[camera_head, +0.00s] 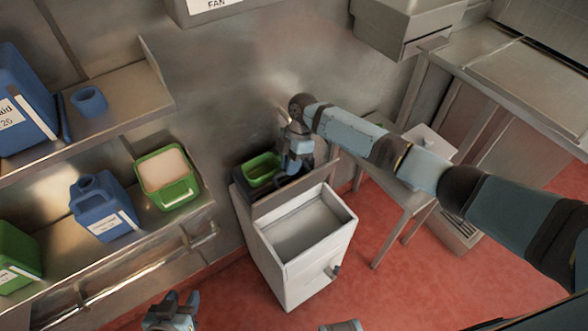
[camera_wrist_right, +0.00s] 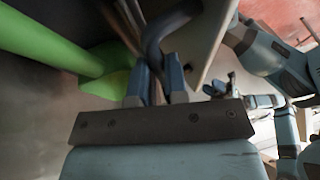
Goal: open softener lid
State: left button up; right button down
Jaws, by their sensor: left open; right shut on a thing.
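A white softener cabinet (camera_head: 290,268) stands on the floor near the wall. Its top is open and shows an empty-looking grey basin. A grey panel (camera_head: 278,198) rises along the basin's back edge. My right gripper (camera_head: 294,160) is behind and above this panel. In the right wrist view, its fingers (camera_wrist_right: 162,88) are shut on a dark curved handle (camera_wrist_right: 158,38). What the handle joins is mostly hidden. My left gripper (camera_head: 172,312) is low at the bottom edge of the head view, open and apart from the cabinet.
A green open container (camera_head: 262,170) sits right beside my right gripper, behind the cabinet. Shelves at left hold a blue jug (camera_head: 103,208), a green tub (camera_head: 167,178) and other containers. A metal table (camera_head: 400,195) stands at right. Red floor in front is clear.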

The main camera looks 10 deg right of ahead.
pick_arm(q)
jog(key=shift+f, duration=0.25)
pick_arm(e)
jog(key=shift+s+f, duration=0.1)
jog(key=shift+f, duration=0.35)
jog(key=c, duration=1.2)
grip_release()
jog(key=shift+o, duration=0.3)
jog(key=shift+w, duration=0.2)
jog(key=shift+r, duration=0.3)
jog(key=v, duration=1.3)
jog(key=shift+w, duration=0.25)
pick_arm(q)
jog(key=shift+f, duration=0.1)
pick_arm(e)
jog(key=shift+d, duration=0.1)
